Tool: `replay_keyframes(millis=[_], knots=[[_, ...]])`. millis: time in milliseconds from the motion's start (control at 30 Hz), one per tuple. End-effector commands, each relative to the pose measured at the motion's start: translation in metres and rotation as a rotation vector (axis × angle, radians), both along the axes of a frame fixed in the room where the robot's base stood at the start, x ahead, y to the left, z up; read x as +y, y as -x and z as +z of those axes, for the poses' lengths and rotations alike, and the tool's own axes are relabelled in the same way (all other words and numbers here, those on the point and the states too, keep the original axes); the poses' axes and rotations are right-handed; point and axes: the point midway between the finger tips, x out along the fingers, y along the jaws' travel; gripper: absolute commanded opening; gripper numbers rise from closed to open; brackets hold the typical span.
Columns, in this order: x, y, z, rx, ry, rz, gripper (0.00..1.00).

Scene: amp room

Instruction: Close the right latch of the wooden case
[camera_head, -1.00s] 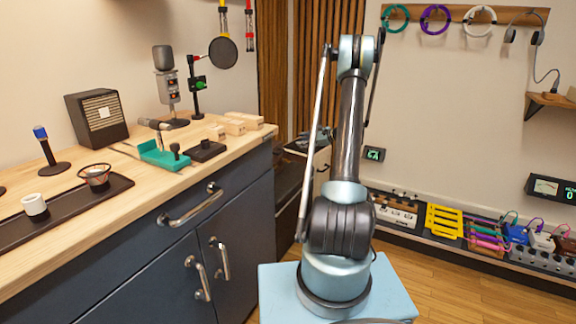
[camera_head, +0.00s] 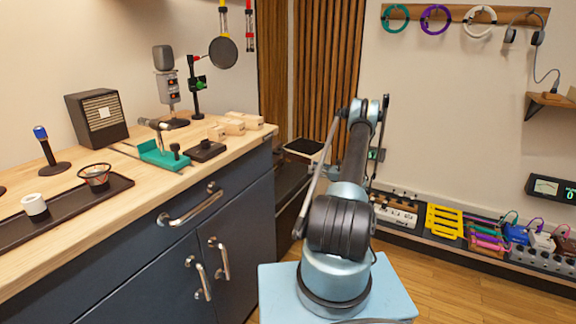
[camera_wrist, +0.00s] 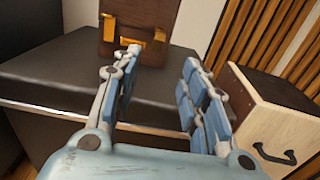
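The brown wooden case (camera_wrist: 150,12) stands upright at the top of the wrist view, on a dark surface. Its left latch (camera_wrist: 109,27) and right latch (camera_wrist: 160,37) are brass-coloured and sit on the front face. I cannot tell how far the right latch is open. My gripper (camera_wrist: 163,58) is open and empty, its two blue-grey fingers spread. It points toward the case, its fingertips in front of the case's lower front and seemingly apart from it. In the head view my arm hides the gripper, and I cannot make out the case.
The dark padded top (camera_wrist: 50,70) carries the case. A pale wooden box with a black handle (camera_wrist: 272,154) is close on the right of my gripper. Wooden slats (camera_wrist: 250,35) line the wall behind. In the head view a cabinet with a wooden worktop (camera_head: 120,165) is on the left.

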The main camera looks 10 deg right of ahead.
Motion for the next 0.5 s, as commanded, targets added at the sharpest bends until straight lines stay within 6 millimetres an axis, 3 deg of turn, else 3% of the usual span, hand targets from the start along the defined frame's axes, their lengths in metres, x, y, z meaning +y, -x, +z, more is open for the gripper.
replay_keyframes(millis=[500], knots=[[0.066,-0.047,0.0,0.0,0.001,0.003,0.4]])
